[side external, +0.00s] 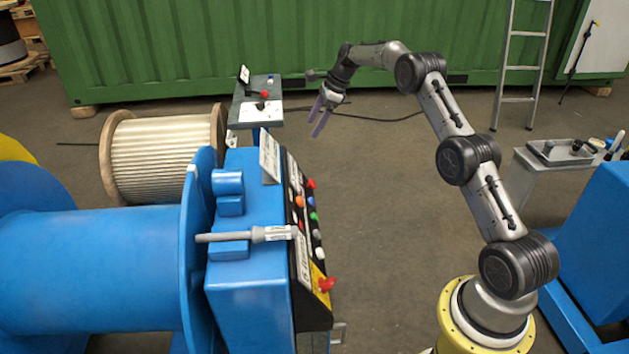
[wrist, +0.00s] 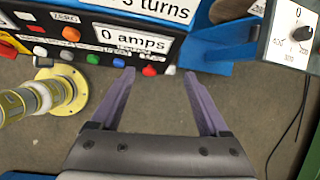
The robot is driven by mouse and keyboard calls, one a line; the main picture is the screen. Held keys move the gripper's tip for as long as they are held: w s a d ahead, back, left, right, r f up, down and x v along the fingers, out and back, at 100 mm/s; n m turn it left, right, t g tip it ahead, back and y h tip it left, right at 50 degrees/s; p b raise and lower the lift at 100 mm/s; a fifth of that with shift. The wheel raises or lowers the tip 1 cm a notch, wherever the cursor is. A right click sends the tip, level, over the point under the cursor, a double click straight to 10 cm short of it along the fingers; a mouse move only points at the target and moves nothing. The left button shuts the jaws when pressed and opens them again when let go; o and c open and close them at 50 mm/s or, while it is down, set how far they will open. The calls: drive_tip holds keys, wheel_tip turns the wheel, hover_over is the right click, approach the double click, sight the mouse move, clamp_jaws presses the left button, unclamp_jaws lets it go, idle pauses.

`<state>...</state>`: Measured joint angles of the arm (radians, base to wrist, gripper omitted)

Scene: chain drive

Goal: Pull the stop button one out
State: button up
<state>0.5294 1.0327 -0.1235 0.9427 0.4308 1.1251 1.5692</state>
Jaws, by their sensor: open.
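The blue machine's black control panel (side external: 303,220) carries several coloured buttons. One red knob (side external: 327,284) sits on a yellow plate at the panel's near end. Another red button (side external: 311,184) is at its far end. I cannot read a label telling which is stop button one. In the wrist view, a red button (wrist: 149,71) appears between my fingertips, and the yellow plate (wrist: 8,44) shows at the left edge. My gripper (side external: 316,126) is open and empty, in the air beyond the panel's far end, apart from every button. Its purple fingers also show in the wrist view (wrist: 159,74).
Orange, blue, green and white buttons crowd the panel. A grey pedestal box (side external: 257,108) with a red button and black knob stands behind the machine. A cable reel (side external: 160,155) is at the left, and a green container (side external: 250,50) is behind. The floor right of the panel is clear.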

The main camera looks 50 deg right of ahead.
drive_tip(key=m+g, duration=0.1)
approach(311, 184)
wheel_tip(311, 184, up, 4)
drive_tip(key=d, duration=0.3)
drive_tip(key=x, duration=0.9)
drive_tip(key=s+x, duration=0.1)
drive_tip(key=x, duration=0.3)
drive_tip(key=shift+w+a+f, duration=0.15)
drive_tip(key=shift+a+f, duration=0.05)
drive_tip(key=shift+f, duration=0.15)
clamp_jaws()
